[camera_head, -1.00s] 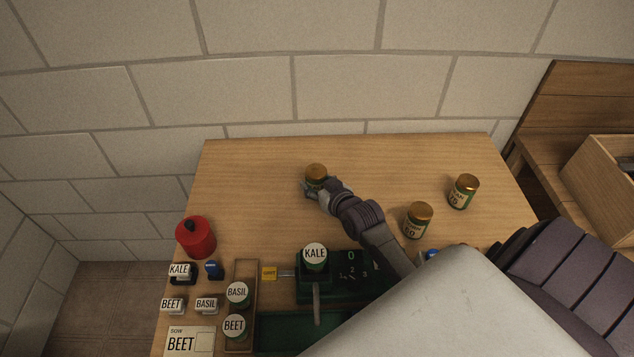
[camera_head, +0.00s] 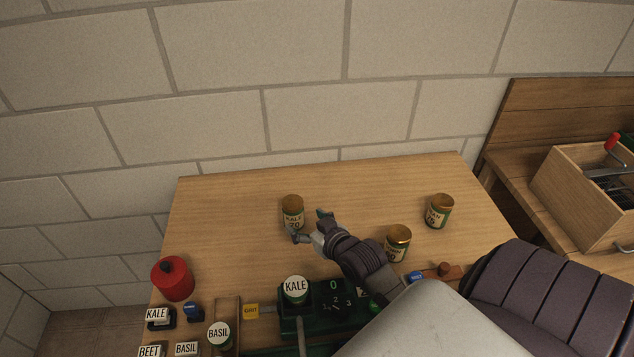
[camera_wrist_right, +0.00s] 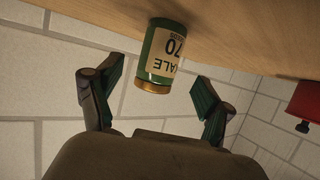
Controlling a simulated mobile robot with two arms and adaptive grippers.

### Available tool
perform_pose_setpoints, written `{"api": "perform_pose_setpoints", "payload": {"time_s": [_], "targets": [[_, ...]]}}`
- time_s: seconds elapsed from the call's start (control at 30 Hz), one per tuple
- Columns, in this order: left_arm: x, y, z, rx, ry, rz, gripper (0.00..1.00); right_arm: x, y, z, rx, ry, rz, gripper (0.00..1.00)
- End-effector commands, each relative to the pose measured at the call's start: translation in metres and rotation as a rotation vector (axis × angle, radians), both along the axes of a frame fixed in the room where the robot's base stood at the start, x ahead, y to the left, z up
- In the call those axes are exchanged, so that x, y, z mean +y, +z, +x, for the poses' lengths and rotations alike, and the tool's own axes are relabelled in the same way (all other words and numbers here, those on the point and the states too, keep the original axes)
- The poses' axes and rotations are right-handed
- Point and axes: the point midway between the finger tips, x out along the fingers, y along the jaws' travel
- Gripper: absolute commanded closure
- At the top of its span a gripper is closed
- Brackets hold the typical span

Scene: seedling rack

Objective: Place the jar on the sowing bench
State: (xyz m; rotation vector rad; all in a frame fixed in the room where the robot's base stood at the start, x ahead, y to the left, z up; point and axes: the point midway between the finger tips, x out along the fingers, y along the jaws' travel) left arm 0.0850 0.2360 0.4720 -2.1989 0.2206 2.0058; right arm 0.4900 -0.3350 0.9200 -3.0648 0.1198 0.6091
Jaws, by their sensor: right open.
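A green jar with a gold lid and a cream label reading KALE 70 (camera_head: 293,213) stands upright on the wooden sowing bench (camera_head: 350,180), toward its back left. In the right wrist view the same jar (camera_wrist_right: 163,55) appears upside down, beyond and between the two spread fingers, touching neither. My right gripper (camera_head: 308,228) is open and empty just in front and to the right of the jar; its fingers also show in the right wrist view (camera_wrist_right: 155,95). My left gripper is not in view.
Two other gold-lidded jars stand to the right, one nearer (camera_head: 397,243) and one farther back (camera_head: 438,211). A red canister (camera_head: 173,278) is at the left edge. A green device (camera_head: 325,299) with a KALE-topped jar (camera_head: 295,289) is in front. A wooden toolbox (camera_head: 580,195) sits at right.

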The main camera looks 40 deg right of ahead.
Motion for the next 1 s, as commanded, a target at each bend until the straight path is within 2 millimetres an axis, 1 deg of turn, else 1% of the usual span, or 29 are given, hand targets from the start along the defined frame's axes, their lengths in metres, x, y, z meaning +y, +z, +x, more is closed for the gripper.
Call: {"api": "perform_pose_setpoints", "payload": {"time_s": [0.03,0.1,0.2,0.33,0.47,0.93,1.0], "targets": [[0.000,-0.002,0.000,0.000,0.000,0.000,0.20,0.001,0.002,-0.011,0.003,0.000,0.000,0.20],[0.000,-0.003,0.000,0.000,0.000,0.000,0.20,0.002,0.008,-0.023,0.001,0.000,0.000,0.20],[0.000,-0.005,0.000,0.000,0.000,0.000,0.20,0.003,0.014,-0.037,0.001,0.000,0.000,0.20],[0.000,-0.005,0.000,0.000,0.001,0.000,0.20,0.004,0.019,-0.047,0.001,0.000,0.000,0.20],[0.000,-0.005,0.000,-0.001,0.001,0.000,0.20,0.004,0.021,-0.050,0.000,0.000,0.001,0.20],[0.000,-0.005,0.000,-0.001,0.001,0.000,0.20,0.004,0.021,-0.049,0.000,0.000,0.001,0.20],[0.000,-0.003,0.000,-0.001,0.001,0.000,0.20,0.004,0.023,-0.049,0.000,0.000,0.001,0.20]]}}
